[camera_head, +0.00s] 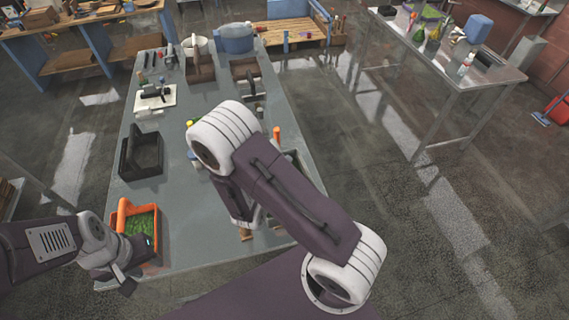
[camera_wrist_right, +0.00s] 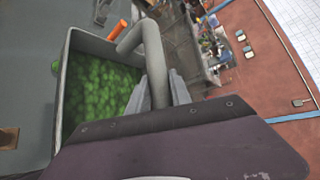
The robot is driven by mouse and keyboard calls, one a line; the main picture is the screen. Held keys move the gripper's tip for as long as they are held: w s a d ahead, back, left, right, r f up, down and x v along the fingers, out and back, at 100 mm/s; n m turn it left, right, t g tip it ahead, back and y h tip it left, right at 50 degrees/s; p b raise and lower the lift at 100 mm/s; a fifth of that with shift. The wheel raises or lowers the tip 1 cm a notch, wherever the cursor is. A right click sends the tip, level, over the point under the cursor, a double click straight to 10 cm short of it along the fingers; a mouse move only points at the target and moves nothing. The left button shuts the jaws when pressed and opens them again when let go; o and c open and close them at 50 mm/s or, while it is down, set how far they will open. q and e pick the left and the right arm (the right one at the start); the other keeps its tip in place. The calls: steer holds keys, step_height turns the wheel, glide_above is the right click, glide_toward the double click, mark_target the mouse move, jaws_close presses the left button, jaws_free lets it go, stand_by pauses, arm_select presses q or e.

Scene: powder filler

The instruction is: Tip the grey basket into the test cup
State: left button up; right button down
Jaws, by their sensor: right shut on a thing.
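The grey basket (camera_wrist_right: 60,110), filled with green pieces, shows large in the right wrist view. My right gripper (camera_wrist_right: 163,92) is shut on its thick grey handle, with a finger on each side. In the head view my right arm covers this gripper and most of the space below it. I cannot make out the test cup for certain in either view. My left gripper (camera_head: 118,280) is at the lower left, by the near side of an orange basket (camera_head: 124,212) that also holds green pieces. Its fingers are too unclear to tell open from shut.
The long grey table (camera_head: 185,215) carries a black open carrier (camera_head: 141,156), a white plate with a black tool (camera_head: 155,97), a brown carrier (camera_head: 200,68) and a white bucket at the far end. An orange cylinder (camera_wrist_right: 117,30) stands close beyond the grey basket.

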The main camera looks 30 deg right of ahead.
steer(key=shift+a+f, duration=0.1)
steer(key=shift+a, duration=0.25)
steer(key=a+f+n+t+h+b, duration=0.1)
steer(key=a+f+n+h+b, duration=0.1)
steer(key=b, duration=0.3)
steer(key=w+a+f+n+t+h+b, duration=0.1)
steer(key=a+f+n+h+b, duration=0.1)
steer(key=b, duration=0.3)
steer(key=a+f+n+t+h+b, duration=0.1)
steer(key=a+f+n+h+b, duration=0.1)
steer(key=b, duration=0.3)
steer(key=shift+w+a+f+n, duration=0.1)
steer(key=shift+w+a+n, duration=0.15)
steer(key=shift+a, duration=0.55)
steer(key=f+n+b, duration=0.1)
steer(key=f+n+t+b, duration=0.2)
steer(key=shift+s+a+f+h, duration=0.1)
steer(key=shift+a+f+h, duration=0.05)
steer(key=shift+a+h, duration=0.25)
steer(key=n+p, duration=0.1)
steer(key=t+p, duration=0.1)
steer(key=p, duration=0.1)
steer(key=shift+a+f+n+t, duration=0.2)
steer(key=shift+f+n+t, duration=0.1)
steer(key=shift+f+n, duration=0.1)
stand_by(0.6)
